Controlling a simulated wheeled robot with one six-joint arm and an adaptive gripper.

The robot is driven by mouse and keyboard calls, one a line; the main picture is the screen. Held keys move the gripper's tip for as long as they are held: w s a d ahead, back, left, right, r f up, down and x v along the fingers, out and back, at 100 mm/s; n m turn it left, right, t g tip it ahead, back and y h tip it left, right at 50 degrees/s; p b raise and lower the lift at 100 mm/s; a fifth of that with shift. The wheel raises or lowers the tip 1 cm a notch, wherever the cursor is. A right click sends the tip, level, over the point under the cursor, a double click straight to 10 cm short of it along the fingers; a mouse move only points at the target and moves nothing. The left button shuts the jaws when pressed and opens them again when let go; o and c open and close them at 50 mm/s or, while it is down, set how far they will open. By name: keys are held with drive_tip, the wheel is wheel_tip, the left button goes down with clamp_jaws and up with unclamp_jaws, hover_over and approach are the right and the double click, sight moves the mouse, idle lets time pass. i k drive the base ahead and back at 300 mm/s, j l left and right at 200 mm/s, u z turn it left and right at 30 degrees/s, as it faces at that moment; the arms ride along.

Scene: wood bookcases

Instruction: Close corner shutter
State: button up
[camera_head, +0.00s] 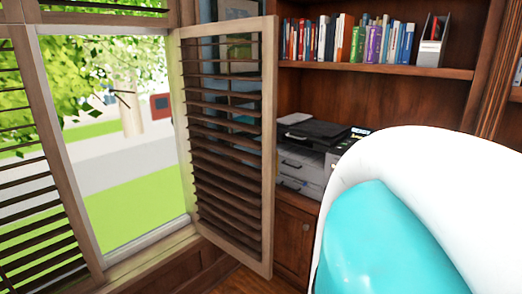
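The corner shutter (228,150) is a wooden louvred panel with a light frame and dark slats. It stands open, swung into the room from the right side of the window opening (180,120). Its free edge is on the right, in front of the bookcase. The opening is uncovered and shows trees, grass and a path outside. Another louvred shutter (38,200) covers the window part at the left edge. My gripper is not in view.
A wooden bookcase (390,88) with a row of books stands behind the shutter on the right. A printer (305,165) sits on its lower cabinet (295,235), close behind the shutter's free edge. The window sill (150,245) runs below the opening. The lower right is blocked from sight.

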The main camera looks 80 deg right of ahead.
sight(228, 214)
drive_tip(key=l+z, duration=0.1)
drive_tip(key=z, duration=0.35)
drive_tip(key=k+l+z, duration=0.1)
drive_tip(key=z, duration=0.3)
drive_tip(key=l+z, duration=0.1)
drive_tip(key=z, duration=0.35)
drive_tip(key=l+z, duration=0.15)
drive_tip(key=z, duration=0.25)
